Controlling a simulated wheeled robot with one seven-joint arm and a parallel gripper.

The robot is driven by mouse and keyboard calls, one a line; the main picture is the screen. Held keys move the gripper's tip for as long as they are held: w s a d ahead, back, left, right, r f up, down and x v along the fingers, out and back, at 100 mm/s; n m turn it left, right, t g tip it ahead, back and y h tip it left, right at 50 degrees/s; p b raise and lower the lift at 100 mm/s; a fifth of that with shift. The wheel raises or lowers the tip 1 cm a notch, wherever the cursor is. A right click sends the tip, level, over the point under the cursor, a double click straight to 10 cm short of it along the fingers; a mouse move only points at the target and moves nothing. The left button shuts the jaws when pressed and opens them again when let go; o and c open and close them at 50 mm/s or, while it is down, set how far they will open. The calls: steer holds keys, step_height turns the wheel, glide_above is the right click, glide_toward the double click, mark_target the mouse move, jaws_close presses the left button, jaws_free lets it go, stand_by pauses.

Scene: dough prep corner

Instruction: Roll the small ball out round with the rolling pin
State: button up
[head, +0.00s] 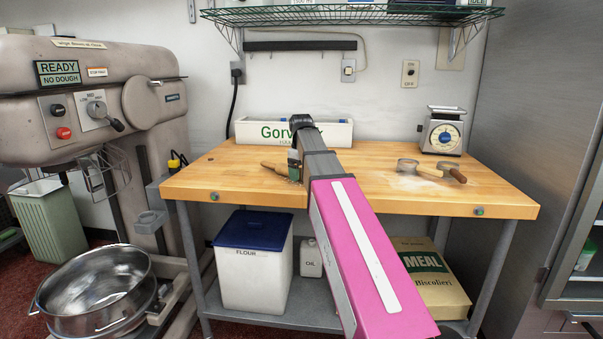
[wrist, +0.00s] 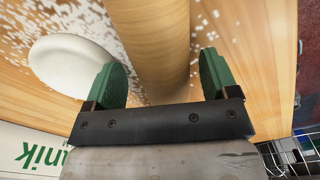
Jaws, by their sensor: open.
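The rolling pin (wrist: 150,45) is a pale wooden cylinder in the wrist view, lying on the floury table. My gripper (wrist: 160,78) is open, with its green fingers on either side of the pin's near end and a gap showing at both sides. The small ball (wrist: 72,72) is smooth, white dough, seen from above just left of the left finger. In the head view my gripper (head: 295,165) is low over the table's left half, and part of the pin (head: 271,167) sticks out to its left. My arm hides the ball there.
The wooden table (head: 225,170) bears a white Gorvenik bin (head: 335,132) at the back, a scale (head: 444,132) and wooden-handled tools (head: 429,171) on the right, with scattered flour. A wire shelf (head: 350,15) hangs above. A large mixer (head: 80,95) stands left.

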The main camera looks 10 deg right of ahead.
steer(key=shift+r, duration=3.5)
steer(key=shift+c, duration=0.3)
